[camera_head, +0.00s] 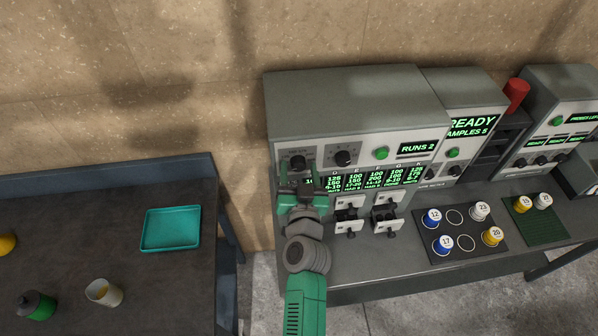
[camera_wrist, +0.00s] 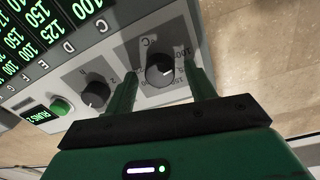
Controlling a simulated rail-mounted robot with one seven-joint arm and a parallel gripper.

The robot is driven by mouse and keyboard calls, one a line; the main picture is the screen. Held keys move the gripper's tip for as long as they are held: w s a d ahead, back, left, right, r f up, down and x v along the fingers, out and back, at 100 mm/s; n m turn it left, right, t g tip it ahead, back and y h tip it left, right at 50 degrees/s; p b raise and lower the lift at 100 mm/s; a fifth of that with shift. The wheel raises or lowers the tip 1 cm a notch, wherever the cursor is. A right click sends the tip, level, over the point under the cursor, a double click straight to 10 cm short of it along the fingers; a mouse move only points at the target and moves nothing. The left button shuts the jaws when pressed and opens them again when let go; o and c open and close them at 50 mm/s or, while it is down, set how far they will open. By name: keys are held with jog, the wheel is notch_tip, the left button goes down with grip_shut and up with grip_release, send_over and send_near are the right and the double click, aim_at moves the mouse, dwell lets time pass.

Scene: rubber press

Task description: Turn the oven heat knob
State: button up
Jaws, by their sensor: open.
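The oven heat knob (camera_head: 297,162) is a round black knob at the left of the large grey machine's front panel. In the wrist view the knob (camera_wrist: 160,72) has a white pointer mark, and its plate carries a °C label and numbers. My gripper (camera_head: 298,178) is in front of the knob in the head view and partly covers the panel around it. In the wrist view my gripper (camera_wrist: 162,80) is open, with one green finger on each side of the knob. I cannot tell whether either finger touches it.
A second black knob (camera_head: 344,157) and a green button (camera_head: 381,153) sit to the right, near the RUNS 2 display (camera_head: 417,148). Below are green number displays and pale clamp-like fixtures (camera_head: 347,215). A dark table with a teal tray (camera_head: 171,228) stands left.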

jog(key=c, duration=1)
jog(key=shift+m, duration=0.3)
jog(key=m, duration=0.3)
jog(key=shift+p, duration=0.4)
jog(key=shift+m, duration=1.9)
jog(key=o, duration=1)
